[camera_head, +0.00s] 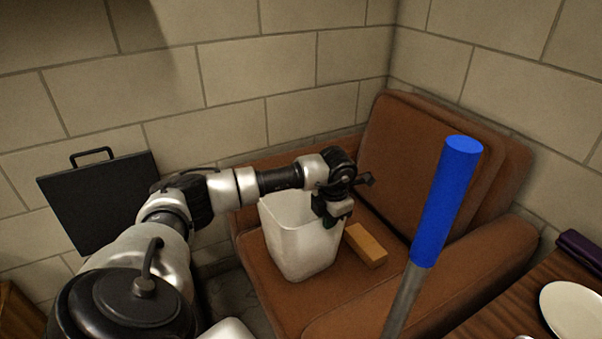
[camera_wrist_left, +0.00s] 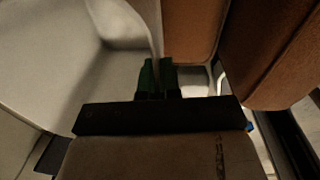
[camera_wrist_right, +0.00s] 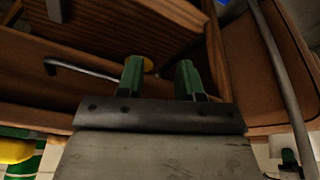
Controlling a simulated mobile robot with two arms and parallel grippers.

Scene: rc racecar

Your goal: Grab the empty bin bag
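A white, bin-shaped open container (camera_head: 300,240), which looks like the bin bag, stands upright on the seat of a brown armchair. I cannot tell a separate liner from a bin. My left gripper (camera_head: 334,216) points down at its right rim. In the left wrist view the left fingers (camera_wrist_left: 158,78) are close together, with the thin white wall (camera_wrist_left: 125,22) running between them. The wall's lower part is hidden by the fingers. My right gripper (camera_wrist_right: 160,80) shows only in the right wrist view, its fingers apart with nothing between them.
An orange-brown block (camera_head: 366,245) lies on the seat right beside the container. The armchair (camera_head: 430,140) stands in a brick corner. A blue-topped grey pole (camera_head: 445,200) rises in front. A wooden table with a white plate (camera_head: 573,311) is at the lower right.

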